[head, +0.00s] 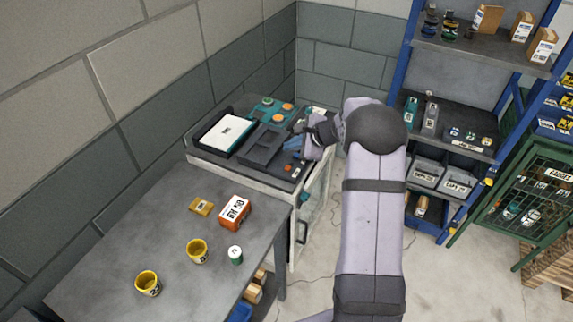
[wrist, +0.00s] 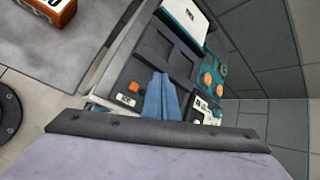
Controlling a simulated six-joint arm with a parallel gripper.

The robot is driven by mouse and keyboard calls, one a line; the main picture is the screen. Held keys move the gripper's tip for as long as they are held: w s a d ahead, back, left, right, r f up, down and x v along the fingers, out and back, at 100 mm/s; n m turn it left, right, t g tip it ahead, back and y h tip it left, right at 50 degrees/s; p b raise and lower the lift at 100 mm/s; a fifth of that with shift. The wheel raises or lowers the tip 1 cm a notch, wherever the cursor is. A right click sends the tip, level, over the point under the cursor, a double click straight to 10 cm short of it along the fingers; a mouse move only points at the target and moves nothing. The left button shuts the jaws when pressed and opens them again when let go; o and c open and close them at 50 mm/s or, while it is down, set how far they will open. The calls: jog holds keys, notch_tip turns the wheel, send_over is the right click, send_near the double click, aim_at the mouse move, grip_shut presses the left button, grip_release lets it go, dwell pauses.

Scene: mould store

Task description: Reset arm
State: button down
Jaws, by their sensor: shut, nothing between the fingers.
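My gripper (head: 291,142) hangs over the right part of a cabinet top in the head view, with my arm reaching in from the lower right. In the wrist view its two blue fingers (wrist: 161,82) are together, with nothing held between them. They point toward a dark tray (wrist: 168,50) on the cabinet top. I cannot tell how far above the surface the fingertips are. An orange button (wrist: 134,87) shows just left of the fingers, and two orange knobs (wrist: 207,79) on a teal part lie to their right.
A blue-framed shelf (head: 455,95) stands right of my arm. A block wall (head: 165,100) runs behind the cabinet.

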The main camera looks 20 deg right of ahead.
jog(key=s+a+f+n+g, duration=0.2)
jog(key=s+f+n+g, duration=0.3)
jog(key=s, duration=0.7)
jog(key=s+a+f+n+g, duration=0.25)
jog(key=s+f+n, duration=0.4)
jog(key=s, duration=0.65)
jog(key=s+a+r+n+g+h, duration=0.1)
jog(key=s+r+n+g+h, duration=0.2)
jog(key=s, duration=0.4)
jog(key=s+a+r+n, duration=0.1)
jog(key=s+r+n, duration=0.25)
jog(key=s, duration=0.45)
jog(key=w+a+r+n+t+h, duration=0.1)
jog(key=w+a+r+n+t, duration=0.1)
jog(key=a+r+n, duration=0.1)
notch_tip(320, 180, up, 2)
jog(key=shift+w+a+r+n, duration=0.25)
jog(key=shift+a+n, duration=0.05)
jog(key=shift+a, duration=0.45)
